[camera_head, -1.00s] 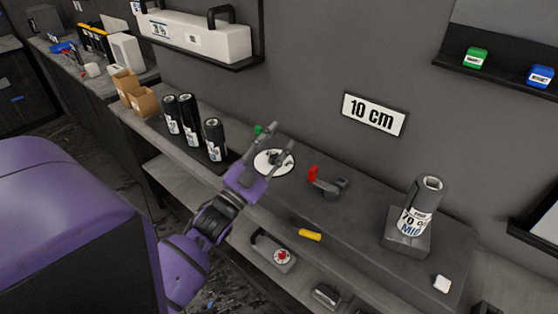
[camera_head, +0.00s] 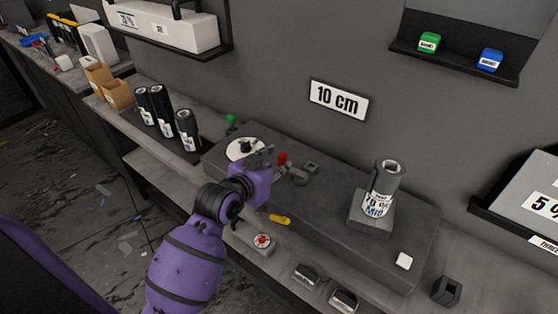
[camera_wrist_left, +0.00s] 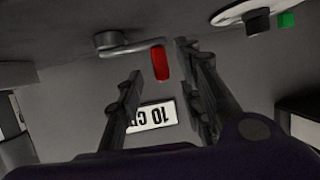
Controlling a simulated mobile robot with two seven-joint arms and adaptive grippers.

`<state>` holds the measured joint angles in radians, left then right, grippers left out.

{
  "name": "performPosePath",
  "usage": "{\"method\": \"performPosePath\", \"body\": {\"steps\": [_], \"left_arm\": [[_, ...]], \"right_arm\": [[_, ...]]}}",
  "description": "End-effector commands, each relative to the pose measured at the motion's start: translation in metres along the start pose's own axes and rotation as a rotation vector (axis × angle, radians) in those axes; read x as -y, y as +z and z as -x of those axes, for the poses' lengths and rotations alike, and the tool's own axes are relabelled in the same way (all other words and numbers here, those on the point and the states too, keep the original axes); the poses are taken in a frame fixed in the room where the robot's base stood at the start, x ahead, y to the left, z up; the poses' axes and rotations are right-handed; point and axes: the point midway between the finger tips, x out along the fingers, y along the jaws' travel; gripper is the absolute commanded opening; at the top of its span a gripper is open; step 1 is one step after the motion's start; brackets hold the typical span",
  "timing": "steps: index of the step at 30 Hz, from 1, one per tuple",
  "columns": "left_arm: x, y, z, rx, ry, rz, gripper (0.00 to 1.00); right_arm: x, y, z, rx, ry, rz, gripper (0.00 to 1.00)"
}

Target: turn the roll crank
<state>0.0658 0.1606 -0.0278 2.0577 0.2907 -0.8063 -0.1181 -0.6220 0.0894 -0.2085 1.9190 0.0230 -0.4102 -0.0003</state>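The roll crank (camera_head: 297,175) is a dark grey arm with an upright red handle (camera_head: 282,158), on the long grey bench unit below the "10 cm" sign. My left gripper (camera_head: 262,158) is just left of the red handle in the head view. In the left wrist view the gripper's fingers are open, and the red handle (camera_wrist_left: 161,63) appears between the fingertips. I cannot tell whether the fingers touch it. The crank arm (camera_wrist_left: 125,47) runs left from the handle to a round hub in that view. My right gripper is not in view.
A white disc (camera_head: 238,154) and a green knob (camera_head: 231,119) are close behind the left gripper. A film roll (camera_head: 390,174) stands on a block to the right. Dark rolls (camera_head: 163,110) stand at left. A yellow piece (camera_head: 280,219) lies at the front edge.

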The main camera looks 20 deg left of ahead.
Motion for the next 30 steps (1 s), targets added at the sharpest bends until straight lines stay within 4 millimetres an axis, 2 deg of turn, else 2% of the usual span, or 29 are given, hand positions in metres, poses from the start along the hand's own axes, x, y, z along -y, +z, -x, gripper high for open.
{"method": "performPosePath", "body": {"steps": [6, 16, 24, 30], "left_arm": [[0.000, -0.002, -0.025, -0.003, -0.001, -0.001, 0.34], [0.001, 0.000, -0.030, -0.001, -0.001, -0.001, 0.34], [0.000, 0.000, -0.030, -0.001, -0.001, 0.000, 0.00], [0.000, 0.000, -0.030, -0.001, 0.001, 0.001, 0.00]], "right_arm": [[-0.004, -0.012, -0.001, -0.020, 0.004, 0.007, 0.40], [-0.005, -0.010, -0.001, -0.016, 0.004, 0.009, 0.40], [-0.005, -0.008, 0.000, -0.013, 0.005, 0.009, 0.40], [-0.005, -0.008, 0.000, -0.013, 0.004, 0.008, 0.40]]}}
